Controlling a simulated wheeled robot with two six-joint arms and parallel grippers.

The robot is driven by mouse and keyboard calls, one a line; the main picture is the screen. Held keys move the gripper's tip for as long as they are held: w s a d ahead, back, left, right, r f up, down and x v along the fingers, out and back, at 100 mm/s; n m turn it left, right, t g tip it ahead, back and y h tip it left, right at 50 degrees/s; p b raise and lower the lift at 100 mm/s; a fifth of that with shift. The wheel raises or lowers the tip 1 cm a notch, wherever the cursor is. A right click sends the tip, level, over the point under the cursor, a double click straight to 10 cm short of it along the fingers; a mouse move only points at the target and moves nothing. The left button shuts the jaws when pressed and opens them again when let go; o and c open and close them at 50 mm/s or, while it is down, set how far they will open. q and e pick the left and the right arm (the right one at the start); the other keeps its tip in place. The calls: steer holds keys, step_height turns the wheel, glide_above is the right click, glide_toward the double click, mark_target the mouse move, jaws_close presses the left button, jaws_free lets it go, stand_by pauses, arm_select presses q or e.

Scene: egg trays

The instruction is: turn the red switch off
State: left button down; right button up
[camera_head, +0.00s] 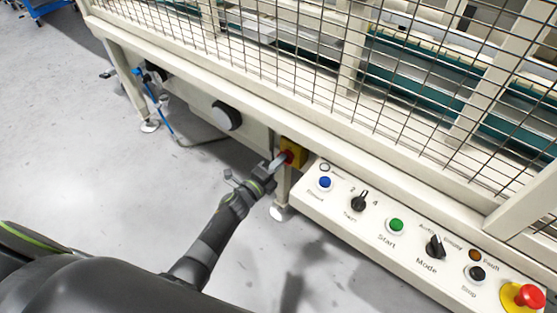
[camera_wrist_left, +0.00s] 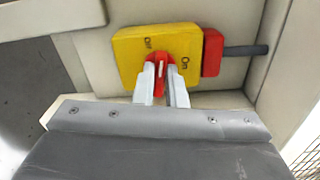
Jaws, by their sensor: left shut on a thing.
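The red switch (camera_wrist_left: 157,60) is a knob on a yellow plate (camera_wrist_left: 128,48) marked "Off" at the upper left and "On" at the right. In the wrist view a pale line on the knob stands nearly upright, between the two labels. My left gripper (camera_wrist_left: 161,76) is shut on the knob, one finger on each side, and the fingers hide its lower part. In the head view the yellow switch box (camera_head: 293,151) is on the machine frame, and my left gripper (camera_head: 279,161) reaches it from the lower left. My right gripper is not in view.
A red block with a dark cable (camera_wrist_left: 212,52) is right of the plate. A control panel (camera_head: 318,197) with buttons, knobs and a red emergency stop (camera_head: 529,297) lies right of my arm. Wire mesh fencing (camera_head: 420,95) rises behind.

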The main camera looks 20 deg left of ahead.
arm_select(q)
steer(key=shift+f+n+p, duration=0.1)
steer(key=shift+n+p, duration=0.2)
steer(key=shift+n, duration=0.8)
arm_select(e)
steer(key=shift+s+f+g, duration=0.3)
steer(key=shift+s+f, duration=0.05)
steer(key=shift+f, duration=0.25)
arm_select(q)
steer(key=c, duration=1.5)
jaws_free()
steer(key=shift+c, duration=0.2)
steer(key=shift+o, duration=0.3)
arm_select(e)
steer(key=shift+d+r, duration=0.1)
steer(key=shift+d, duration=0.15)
arm_select(q)
steer(key=shift+s, duration=0.1)
